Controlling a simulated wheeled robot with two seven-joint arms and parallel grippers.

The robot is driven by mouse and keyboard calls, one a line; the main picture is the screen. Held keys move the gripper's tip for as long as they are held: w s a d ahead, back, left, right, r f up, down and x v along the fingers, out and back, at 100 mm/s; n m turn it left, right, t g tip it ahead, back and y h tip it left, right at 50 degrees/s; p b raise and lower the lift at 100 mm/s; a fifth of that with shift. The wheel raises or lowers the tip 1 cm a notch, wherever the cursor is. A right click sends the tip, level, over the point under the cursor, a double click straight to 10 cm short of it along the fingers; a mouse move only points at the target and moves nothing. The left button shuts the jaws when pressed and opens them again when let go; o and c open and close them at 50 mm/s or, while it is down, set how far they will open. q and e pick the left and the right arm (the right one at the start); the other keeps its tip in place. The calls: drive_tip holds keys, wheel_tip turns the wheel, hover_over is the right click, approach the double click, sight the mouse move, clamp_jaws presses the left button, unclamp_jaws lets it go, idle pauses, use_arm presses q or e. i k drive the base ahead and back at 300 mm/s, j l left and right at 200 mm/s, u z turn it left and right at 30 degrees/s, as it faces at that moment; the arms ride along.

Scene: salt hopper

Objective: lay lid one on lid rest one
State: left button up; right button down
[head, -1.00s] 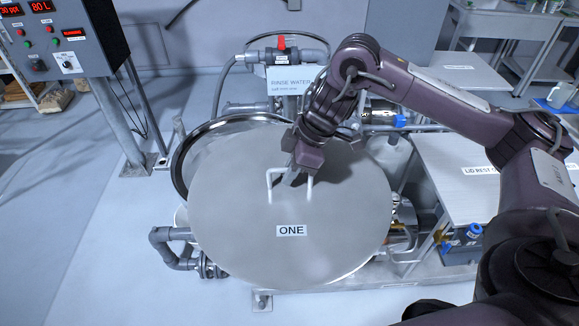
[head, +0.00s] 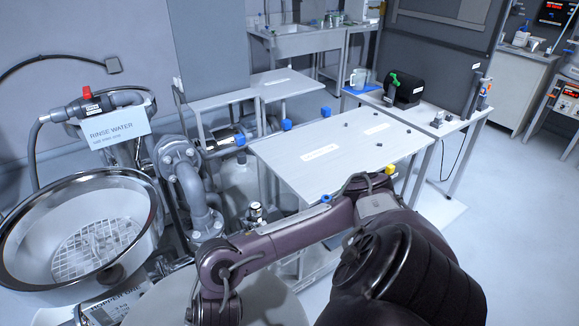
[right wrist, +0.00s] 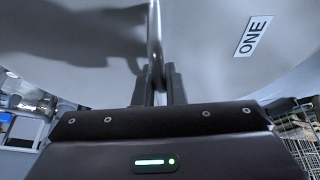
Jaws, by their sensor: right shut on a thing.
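Lid one, a large round grey lid, shows at the bottom edge of the head view (head: 268,305), partly behind my right arm. It fills the right wrist view, with its "ONE" label (right wrist: 253,36). My right gripper (right wrist: 158,80) is shut on the lid's bar handle (right wrist: 154,45). The gripper is hidden in the head view. The pale table right of the hopper, lid rest one (head: 290,151), carries a label (head: 320,153) too small to read now; it read "LID REST O…" earlier. The lid is apart from it, nearer me. My left gripper is not in view.
The open hopper (head: 140,238) with a grate inside stands at left. Pipes and a valve (head: 183,165) stand between it and the table. Small dark knobs and blue and yellow fittings (head: 388,169) sit on or around the tabletop. A black machine (head: 403,90) stands behind.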

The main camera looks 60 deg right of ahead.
sight(320, 152)
drive_tip(key=l, duration=0.5)
drive_tip(key=i+l+z, duration=0.1)
drive_tip(key=l, duration=0.4)
drive_tip(key=i+l, duration=0.1)
drive_tip(key=l, duration=0.35)
drive_tip(key=i+l+z, duration=0.1)
drive_tip(key=l, duration=0.4)
drive_tip(key=i+l, duration=0.1)
drive_tip(key=l, duration=0.4)
drive_tip(key=i+l+z, duration=0.1)
drive_tip(key=l, duration=0.4)
drive_tip(key=i+l, duration=0.1)
drive_tip(key=l, duration=0.35)
drive_tip(key=i+l, duration=0.1)
drive_tip(key=l, duration=0.4)
drive_tip(key=z, duration=0.05)
